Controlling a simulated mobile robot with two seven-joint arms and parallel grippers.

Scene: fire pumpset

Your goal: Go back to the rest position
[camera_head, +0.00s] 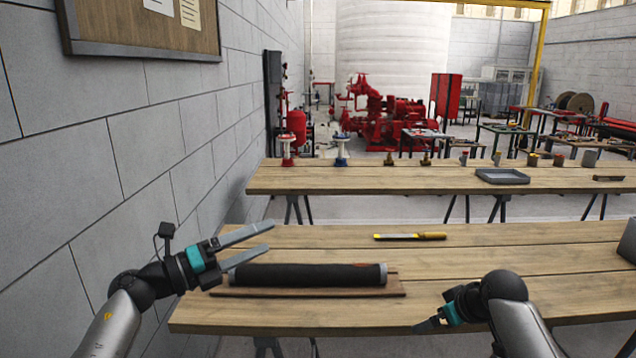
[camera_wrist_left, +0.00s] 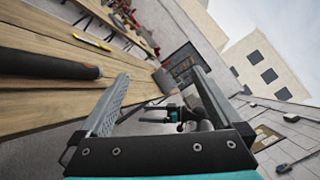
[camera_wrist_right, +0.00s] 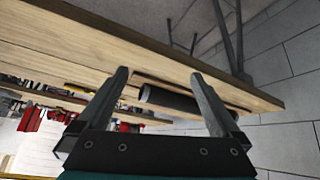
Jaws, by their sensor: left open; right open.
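My left gripper (camera_head: 246,244) is open and empty in the head view, above the left end of the near table. Its two fingers also show apart in the left wrist view (camera_wrist_left: 165,95), with nothing between them. My right gripper (camera_head: 428,326) is low over the front edge of the near table in the head view, seen small and partly hidden by its own arm. In the right wrist view its fingers (camera_wrist_right: 160,85) are apart and hold nothing.
The near wooden table (camera_head: 480,270) carries a yellow-handled tool (camera_head: 408,236). A grey box edge (camera_head: 627,241) shows at far right. A second table (camera_head: 400,180) behind holds valves, small fittings and a grey tray (camera_head: 502,176). A block wall (camera_head: 75,160) stands close on the left.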

